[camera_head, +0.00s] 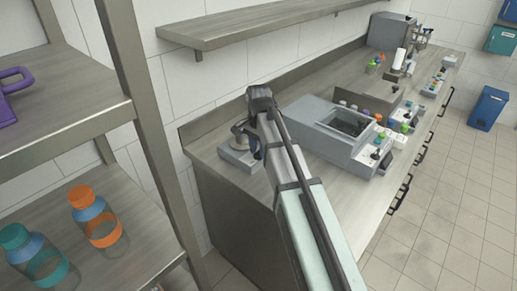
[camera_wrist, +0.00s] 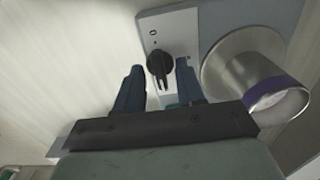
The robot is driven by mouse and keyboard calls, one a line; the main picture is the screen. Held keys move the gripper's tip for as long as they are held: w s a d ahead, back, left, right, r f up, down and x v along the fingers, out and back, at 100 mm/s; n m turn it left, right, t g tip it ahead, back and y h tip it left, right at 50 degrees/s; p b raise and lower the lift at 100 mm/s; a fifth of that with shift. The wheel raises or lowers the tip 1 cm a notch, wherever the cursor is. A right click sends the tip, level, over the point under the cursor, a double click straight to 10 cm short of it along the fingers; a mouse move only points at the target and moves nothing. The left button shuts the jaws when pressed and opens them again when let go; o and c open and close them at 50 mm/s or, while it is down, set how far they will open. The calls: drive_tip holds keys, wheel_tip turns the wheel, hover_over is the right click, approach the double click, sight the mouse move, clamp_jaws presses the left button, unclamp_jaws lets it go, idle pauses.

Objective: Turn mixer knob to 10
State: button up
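The mixer (camera_head: 240,160) is a small grey unit at the near left end of the counter, partly hidden by my arm in the head view. Its black knob (camera_wrist: 160,65) sits on a pale panel (camera_wrist: 172,22) in the wrist view, with a dark pointer part facing down the picture. A small "0" mark shows above the knob. My gripper (camera_wrist: 158,68) is open, with one blue-grey finger on each side of the knob and a visible gap to both. I cannot tell how deep the fingertips reach beside it.
A steel cup-like cylinder (camera_wrist: 245,75) with a purple band is close to the right finger. On the counter (camera_head: 345,205), a larger grey machine (camera_head: 318,133) stands right of my arm. A shelf rack with bottles (camera_head: 101,222) is at the left.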

sight(258, 151)
drive_tip(key=shift+r, duration=0.15)
wheel_tip(258, 151, up, 14)
drive_tip(key=shift+f, duration=0.2)
idle(0.5)
drive_tip(key=shift+a+f, duration=0.1)
